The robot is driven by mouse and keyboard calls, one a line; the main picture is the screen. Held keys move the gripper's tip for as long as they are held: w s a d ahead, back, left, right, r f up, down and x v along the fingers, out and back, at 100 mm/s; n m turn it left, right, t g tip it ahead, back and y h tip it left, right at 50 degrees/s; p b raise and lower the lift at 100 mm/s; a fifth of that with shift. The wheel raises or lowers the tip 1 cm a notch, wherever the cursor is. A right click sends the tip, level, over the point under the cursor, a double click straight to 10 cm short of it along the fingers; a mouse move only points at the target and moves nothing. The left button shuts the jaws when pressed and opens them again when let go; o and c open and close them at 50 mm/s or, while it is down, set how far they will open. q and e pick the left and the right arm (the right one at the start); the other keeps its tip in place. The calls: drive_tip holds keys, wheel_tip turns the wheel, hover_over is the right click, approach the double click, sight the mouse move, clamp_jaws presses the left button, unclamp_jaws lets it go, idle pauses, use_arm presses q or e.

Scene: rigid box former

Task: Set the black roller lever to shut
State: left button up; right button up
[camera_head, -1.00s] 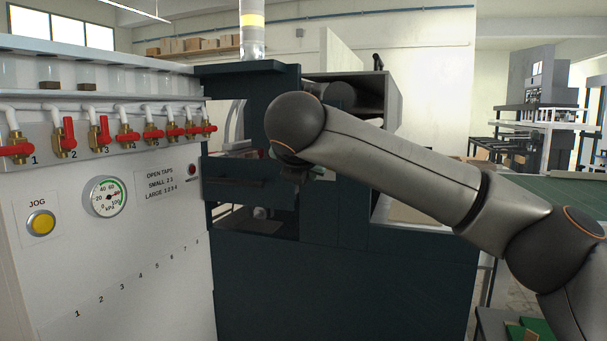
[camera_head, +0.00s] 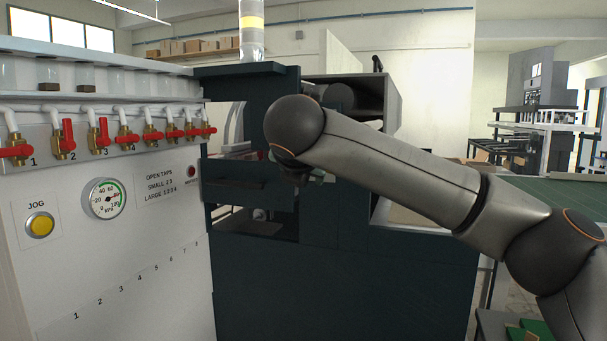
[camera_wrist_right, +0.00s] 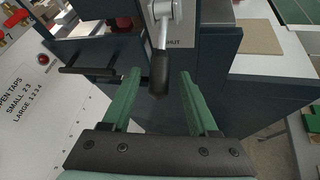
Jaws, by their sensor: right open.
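The lever with a black grip (camera_wrist_right: 158,72) shows in the right wrist view, on a metal arm that comes down from a pivot on the dark machine front. A label (camera_wrist_right: 172,43) beside it reads "HUT", its first letter hidden. My right gripper (camera_wrist_right: 160,78) is open, with one green finger on each side of the black grip. Gaps show between grip and fingers; I see no contact. In the head view my right gripper (camera_head: 305,177) is small and mostly hidden behind my arm, and the lever cannot be made out there. My left gripper is not in view.
A white panel (camera_head: 130,240) with several red-handled taps, a gauge (camera_head: 105,199) and a yellow jog button (camera_head: 40,224) stands at the left. In the wrist view a dark bar handle (camera_wrist_right: 90,72) juts out left of my fingers. A light table (camera_wrist_right: 265,62) lies at the right.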

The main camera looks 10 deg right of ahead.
drive_tip(key=v, duration=1.2)
drive_tip(key=shift+s, duration=0.2)
